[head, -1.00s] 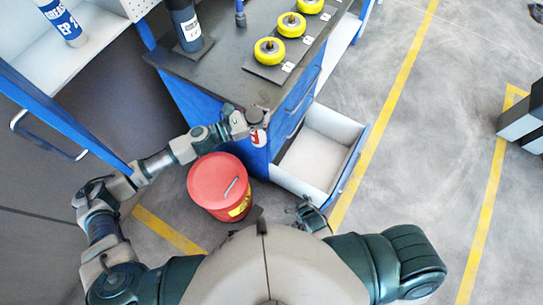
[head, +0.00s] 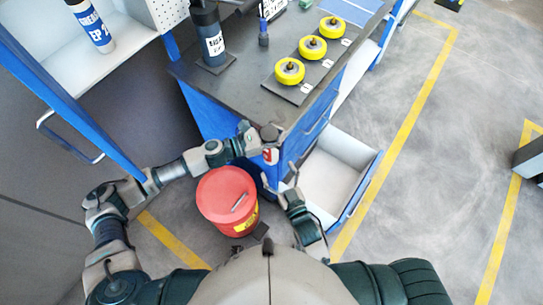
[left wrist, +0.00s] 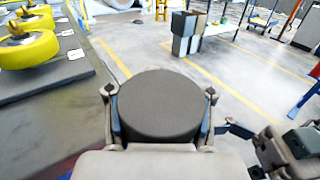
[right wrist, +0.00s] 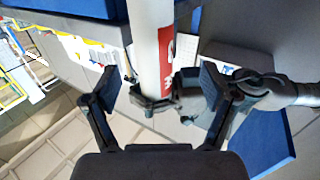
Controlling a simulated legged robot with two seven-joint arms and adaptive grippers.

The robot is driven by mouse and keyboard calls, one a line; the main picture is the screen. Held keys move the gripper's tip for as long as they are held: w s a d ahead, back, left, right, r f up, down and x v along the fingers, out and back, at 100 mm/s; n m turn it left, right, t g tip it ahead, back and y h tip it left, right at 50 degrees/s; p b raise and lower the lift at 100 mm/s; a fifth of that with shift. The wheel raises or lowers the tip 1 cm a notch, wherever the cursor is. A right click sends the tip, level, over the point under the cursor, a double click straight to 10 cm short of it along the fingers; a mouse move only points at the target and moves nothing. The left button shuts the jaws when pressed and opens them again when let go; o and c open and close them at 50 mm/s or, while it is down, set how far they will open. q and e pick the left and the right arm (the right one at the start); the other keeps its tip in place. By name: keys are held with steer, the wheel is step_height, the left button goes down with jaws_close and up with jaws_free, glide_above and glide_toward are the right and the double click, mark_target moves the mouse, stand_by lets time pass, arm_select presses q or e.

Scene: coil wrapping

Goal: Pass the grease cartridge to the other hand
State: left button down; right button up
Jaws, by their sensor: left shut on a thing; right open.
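The held grease cartridge (head: 270,133) has a dark round end, which fills the middle of the left wrist view (left wrist: 160,103). My left gripper (head: 258,143) is shut around it beside the bench corner. In the right wrist view the cartridge (right wrist: 152,40) is a pale tube with a red label, and the left gripper's jaws are around its lower part. My right gripper (head: 286,183) is open and empty, below and close to the cartridge. In the right wrist view its spread fingers (right wrist: 160,88) frame the tube, apparently without touching it.
The bench top (head: 258,98) holds yellow wheels (head: 312,47) and a dark bottle (head: 209,38). An open, empty drawer (head: 330,178) lies right of my right gripper. A red bin (head: 226,195) stands below my left forearm. A labelled blue-and-white cartridge (head: 93,27) stands on the shelf.

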mark_target(270, 158)
steer(key=x, duration=0.6)
steer(key=shift+w+a, duration=0.1)
steer(key=shift+w, duration=0.2)
arm_select(q)
steer(key=shift+d, duration=0.1)
arm_select(e)
steer(key=shift+x, duration=0.85)
steer(key=shift+f, duration=0.1)
steer(key=shift+s+a, duration=0.1)
steer(key=c, duration=1.6)
arm_select(q)
steer(key=shift+c, duration=1.7)
jaws_free()
steer(key=shift+s, duration=0.1)
arm_select(e)
jaws_close()
